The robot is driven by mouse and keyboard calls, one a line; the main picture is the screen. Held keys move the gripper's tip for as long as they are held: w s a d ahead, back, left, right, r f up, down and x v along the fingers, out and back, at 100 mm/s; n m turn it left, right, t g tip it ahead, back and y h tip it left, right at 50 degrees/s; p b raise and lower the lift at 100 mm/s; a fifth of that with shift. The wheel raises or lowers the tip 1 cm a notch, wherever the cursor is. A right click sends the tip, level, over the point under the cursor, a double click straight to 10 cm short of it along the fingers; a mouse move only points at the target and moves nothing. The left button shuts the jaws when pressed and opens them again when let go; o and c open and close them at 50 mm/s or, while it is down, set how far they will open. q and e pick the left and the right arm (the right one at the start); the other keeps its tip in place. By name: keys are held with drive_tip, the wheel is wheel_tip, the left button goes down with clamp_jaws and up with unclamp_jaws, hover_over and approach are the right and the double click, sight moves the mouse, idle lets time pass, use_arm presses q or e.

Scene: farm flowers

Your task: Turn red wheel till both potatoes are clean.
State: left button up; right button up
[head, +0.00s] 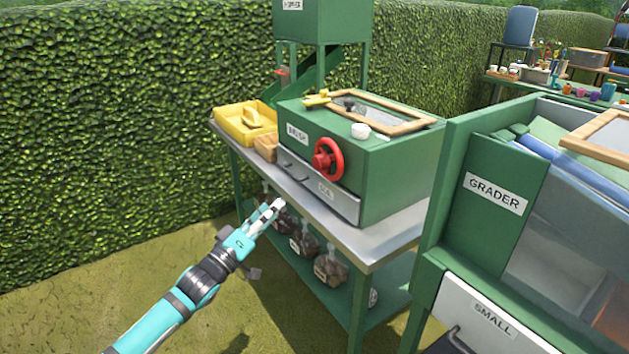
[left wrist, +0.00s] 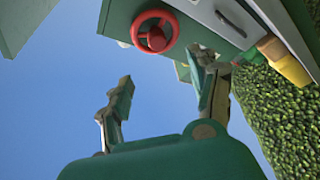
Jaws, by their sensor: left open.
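The red wheel (head: 328,159) is on the front of the green brush machine (head: 400,170), which stands on a metal-topped table. My left gripper (head: 274,208) is open and empty, in front of the table edge, lower and to the left of the wheel, not touching it. In the left wrist view the red wheel (left wrist: 155,32) shows beyond the two spread fingers (left wrist: 165,100), apart from them. The potatoes cannot be made out; the framed window (head: 375,110) on top of the machine is seen at a slant. My right gripper is not in view.
A yellow tray (head: 232,127) and a small wooden box (head: 265,147) sit left of the machine. The green grader (head: 470,225) stands close on the right. Filled bags (head: 330,268) are under the table. A hedge (head: 120,130) runs behind; grass lies front left.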

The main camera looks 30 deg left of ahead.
sight(316, 164)
use_arm(q)
drive_tip(key=x, duration=1.7)
drive_tip(key=shift+d+r+b, duration=0.1)
drive_tip(key=shift+r+b, duration=0.15)
drive_tip(key=shift+b, duration=0.15)
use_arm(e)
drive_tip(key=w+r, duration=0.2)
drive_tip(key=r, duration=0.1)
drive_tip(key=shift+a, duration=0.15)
use_arm(q)
drive_tip(key=shift+c, duration=0.4)
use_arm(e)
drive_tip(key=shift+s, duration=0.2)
use_arm(q)
drive_tip(key=c, duration=1)
drive_tip(key=shift+c, duration=0.2)
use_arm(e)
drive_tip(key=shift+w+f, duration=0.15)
